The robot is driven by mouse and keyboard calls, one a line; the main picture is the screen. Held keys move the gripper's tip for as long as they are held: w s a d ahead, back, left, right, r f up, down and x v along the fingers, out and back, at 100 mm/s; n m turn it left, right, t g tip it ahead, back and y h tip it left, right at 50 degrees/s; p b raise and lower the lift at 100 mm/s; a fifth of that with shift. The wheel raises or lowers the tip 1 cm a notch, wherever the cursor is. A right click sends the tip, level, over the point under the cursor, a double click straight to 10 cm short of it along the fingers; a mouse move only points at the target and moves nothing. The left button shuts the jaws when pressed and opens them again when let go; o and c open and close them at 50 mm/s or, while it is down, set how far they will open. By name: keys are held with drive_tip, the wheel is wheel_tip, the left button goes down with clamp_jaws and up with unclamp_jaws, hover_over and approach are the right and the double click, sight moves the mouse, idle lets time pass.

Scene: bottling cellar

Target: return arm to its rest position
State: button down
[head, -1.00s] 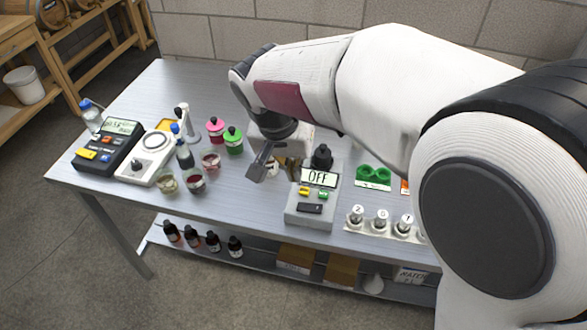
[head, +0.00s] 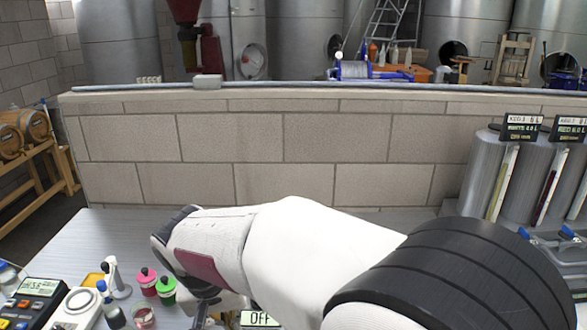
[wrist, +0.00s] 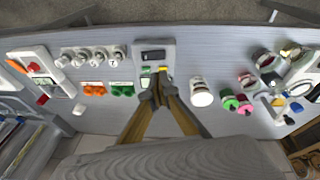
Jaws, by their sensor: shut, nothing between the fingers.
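My gripper (wrist: 158,92) is shut and empty in the wrist view, with its two fingers meeting above the bench. Behind the fingertips is the grey box with buttons (wrist: 153,54). In the head view my white arm reaches from the lower right to the left over the bench. My gripper (head: 204,311) shows there only in part, at the lower edge, under the wrist. The box's OFF display (head: 260,319) is just right of it. I cannot tell the height of the fingertips above the box.
A white tub (wrist: 201,93), a green-lidded jar (head: 166,291) and a pink-lidded jar (head: 147,281) stand near the gripper. Orange (wrist: 94,88) and green holders (wrist: 122,89) are on the other side. A block wall (head: 230,150) rises behind the bench (head: 90,235).

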drive_tip(key=s+d+r+t, duration=0.1)
drive_tip(key=s+d+r, duration=0.1)
drive_tip(key=s+d, duration=0.4)
drive_tip(key=s+d+r+m+t, duration=0.1)
drive_tip(key=s+d+r, duration=0.2)
drive_tip(key=d, duration=1)
drive_tip(key=s+d+r+m, duration=0.1)
drive_tip(key=s+d+r, duration=0.1)
drive_tip(key=s+d, duration=0.7)
drive_tip(key=shift+s+d+r+t+y, duration=0.15)
drive_tip(key=shift+d+t+y, duration=0.25)
drive_tip(key=shift+d, duration=0.2)
idle(0.4)
